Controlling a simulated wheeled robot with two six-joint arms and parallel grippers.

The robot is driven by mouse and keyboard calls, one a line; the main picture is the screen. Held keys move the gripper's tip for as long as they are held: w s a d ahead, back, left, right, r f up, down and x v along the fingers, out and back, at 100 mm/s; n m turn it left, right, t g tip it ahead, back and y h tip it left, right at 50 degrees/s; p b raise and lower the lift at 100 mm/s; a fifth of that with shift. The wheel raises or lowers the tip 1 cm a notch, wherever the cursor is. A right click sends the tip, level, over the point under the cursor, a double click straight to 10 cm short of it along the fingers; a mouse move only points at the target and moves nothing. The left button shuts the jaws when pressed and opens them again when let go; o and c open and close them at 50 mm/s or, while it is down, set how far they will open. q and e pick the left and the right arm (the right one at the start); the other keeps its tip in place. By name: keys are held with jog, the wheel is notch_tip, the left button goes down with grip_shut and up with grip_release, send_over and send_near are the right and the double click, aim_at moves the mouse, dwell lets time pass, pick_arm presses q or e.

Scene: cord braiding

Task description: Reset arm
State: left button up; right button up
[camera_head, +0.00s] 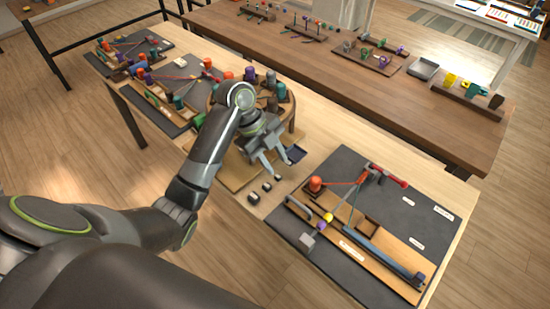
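My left gripper (283,170) is open, its two fingers apart and pointing down. Nothing shows between them. It hangs over the middle of the light wooden table, left of the dark braiding board (430,205). A grey cord also runs down from this stand, towards yellow and purple beads (327,217). My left arm comes in from the lower left and hides part of the table's near side. My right gripper is not in view.
A round wooden rack with coloured spools (280,91) stands just behind the gripper. More cord boards (160,95) fill the table's far left. A brown table (390,90) with racks stands behind.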

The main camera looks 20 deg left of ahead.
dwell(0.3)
pick_arm(q)
jog(key=s+a+f+n+t+y, duration=0.15)
jog(key=s+a+f+n, duration=0.3)
jog(key=s+n, duration=0.45)
jog(key=s+a+f+n+t+y, duration=0.1)
jog(key=s+a+f+n+y, duration=0.2)
jog(key=s+f+n, duration=0.45)
jog(key=s+a+r+n+y, duration=0.1)
jog(key=s+a+r+n, duration=0.15)
jog(key=s, duration=0.25)
jog(key=s+a+r+n+y, duration=0.1)
jog(key=s+n, duration=0.3)
jog(key=s, duration=0.2)
notch_tip(320, 180, down, 28)
jog(key=a+b, duration=0.1)
jog(key=b, duration=0.2)
jog(key=s+d+f+g+b, duration=0.1)
jog(key=s+f+b, duration=0.2)
jog(key=s+f, duration=1.1)
notch_tip(320, 180, down, 5)
jog(key=shift+s+r+g, duration=0.1)
jog(key=shift+s+g, duration=0.25)
